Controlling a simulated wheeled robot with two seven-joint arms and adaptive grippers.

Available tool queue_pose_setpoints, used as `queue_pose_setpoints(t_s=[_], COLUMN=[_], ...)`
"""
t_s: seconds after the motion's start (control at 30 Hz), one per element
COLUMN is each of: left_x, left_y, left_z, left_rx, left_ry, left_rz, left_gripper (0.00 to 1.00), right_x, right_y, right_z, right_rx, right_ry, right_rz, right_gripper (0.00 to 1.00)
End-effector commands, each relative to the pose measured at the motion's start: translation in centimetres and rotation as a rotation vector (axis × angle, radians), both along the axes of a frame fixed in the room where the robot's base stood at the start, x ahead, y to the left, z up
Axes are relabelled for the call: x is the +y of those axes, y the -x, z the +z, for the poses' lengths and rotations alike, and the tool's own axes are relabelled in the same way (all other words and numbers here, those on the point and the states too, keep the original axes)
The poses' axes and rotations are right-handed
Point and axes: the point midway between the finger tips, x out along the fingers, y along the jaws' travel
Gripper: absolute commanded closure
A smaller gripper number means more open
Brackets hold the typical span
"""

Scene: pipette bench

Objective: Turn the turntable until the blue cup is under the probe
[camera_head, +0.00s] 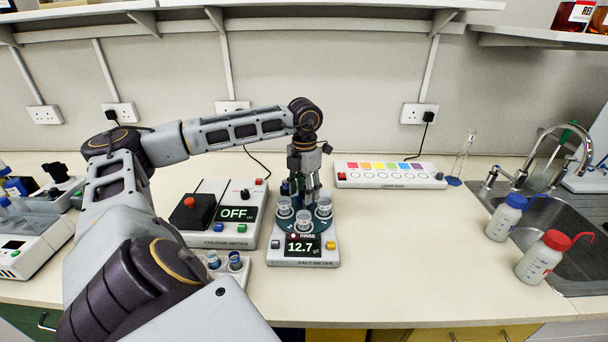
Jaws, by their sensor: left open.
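The turntable (306,229), a small dark green disc, sits on the salt meter (304,262), whose display reads 12.7. Clear cups with pale rims stand on it: one at the left (284,206), one at the right (324,206) and one at the front (304,221). I cannot tell which cup is the blue one. My left gripper (307,192) points down over the rear of the turntable, open. Whether it touches a cup or the disc I cannot tell. The probe is not clearly visible; my gripper covers the area behind the cups.
The colour meter (212,241), display OFF, stands left of the salt meter. A small tray (232,271) with two blue-topped vials is in front of it. A white strip of coloured squares (388,175) lies behind right. Bottles (541,258) and a sink are far right. The bench between is clear.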

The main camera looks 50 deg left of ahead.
Motion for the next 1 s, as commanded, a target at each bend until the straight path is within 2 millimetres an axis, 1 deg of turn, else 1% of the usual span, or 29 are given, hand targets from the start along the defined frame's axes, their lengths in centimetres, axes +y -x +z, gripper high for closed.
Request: queue_pose_setpoints(t_s=[0.03,0.07,0.23,0.37,0.73,1.0], left_x=[0.0,0.0,0.0,0.0,0.0,0.0], left_y=[0.0,0.0,-0.1,-0.1,-0.1,-0.1], left_z=[0.0,0.1,0.6,1.6,6.4,9.4], left_rx=[-0.001,-0.001,-0.002,-0.003,-0.004,-0.002], left_ry=[0.000,0.000,0.001,0.001,0.003,0.001], left_rz=[0.000,0.000,0.000,0.000,0.000,0.001], left_gripper=[0.53,0.53,0.53,0.53,0.53,0.53], right_x=[0.2,0.3,0.2,0.2,0.2,0.2], right_y=[-0.6,-0.7,-0.5,-0.4,-0.3,-0.3], right_z=[0.1,0.1,0.1,0.1,0.1,0.1], right_rx=[-0.007,-0.009,-0.007,-0.006,-0.005,-0.004], right_ry=[-0.003,-0.003,-0.003,-0.002,-0.002,-0.002], right_rz=[-0.001,-0.001,0.000,0.000,0.001,0.000], right_gripper=[1.00,1.00,1.00,1.00,1.00,1.00])
